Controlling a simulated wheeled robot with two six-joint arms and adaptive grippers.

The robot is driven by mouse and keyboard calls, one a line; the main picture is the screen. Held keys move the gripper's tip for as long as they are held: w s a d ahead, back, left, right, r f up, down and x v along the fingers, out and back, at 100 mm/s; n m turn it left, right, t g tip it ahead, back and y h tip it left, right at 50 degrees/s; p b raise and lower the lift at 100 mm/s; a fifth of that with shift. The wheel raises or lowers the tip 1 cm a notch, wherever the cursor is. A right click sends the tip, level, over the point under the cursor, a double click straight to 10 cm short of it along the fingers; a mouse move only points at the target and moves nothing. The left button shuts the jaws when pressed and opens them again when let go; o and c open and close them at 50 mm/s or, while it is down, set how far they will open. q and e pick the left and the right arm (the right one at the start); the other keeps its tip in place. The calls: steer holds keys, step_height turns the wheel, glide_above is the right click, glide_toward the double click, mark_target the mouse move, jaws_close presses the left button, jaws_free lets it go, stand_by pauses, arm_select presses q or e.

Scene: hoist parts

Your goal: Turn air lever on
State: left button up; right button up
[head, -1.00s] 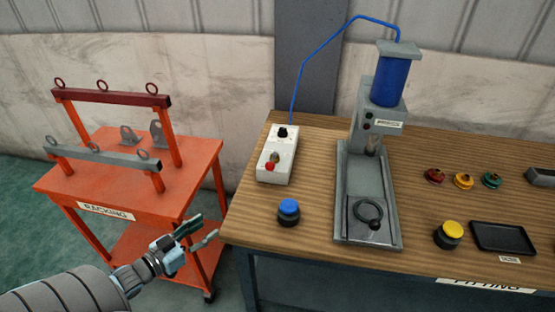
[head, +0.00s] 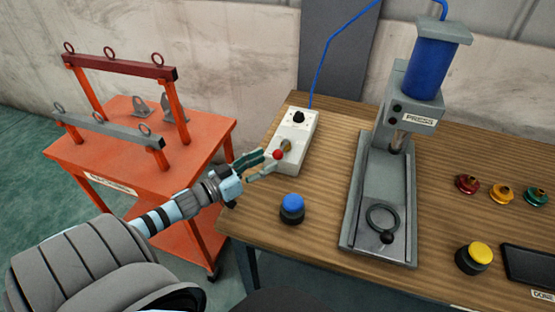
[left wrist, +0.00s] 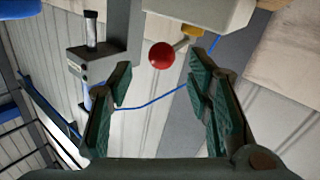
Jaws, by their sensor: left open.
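The air lever is on a white box (head: 301,128) at the back left of the wooden table, with a black knob above it and a blue hose leaving its top. The lever's red ball (head: 278,154) shows at the box's lower left. In the left wrist view the red ball (left wrist: 162,55) lies beyond and between the open fingers, with its brass pivot (left wrist: 191,33) beside it. My left gripper (head: 262,164) is open, its fingertips close to the red ball. I cannot tell whether they touch it. My right gripper is not in view.
A grey press (head: 405,110) with a blue cylinder stands right of the box. A blue button (head: 292,208) sits in front of the box and a yellow button (head: 476,257) at the right front. An orange racking cart (head: 105,165) stands at left.

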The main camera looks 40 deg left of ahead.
mark_target(278, 155)
arm_select(q)
steer(key=x, duration=0.5)
steer(key=shift+w+a+f, duration=0.1)
steer(key=shift+a+f, duration=0.05)
steer(key=shift+f, duration=0.05)
steer(key=shift+w+r, duration=0.1)
steer(key=shift+w, duration=0.1)
steer(key=shift+c, duration=0.5)
steer(key=shift+w, duration=0.1)
jaws_close()
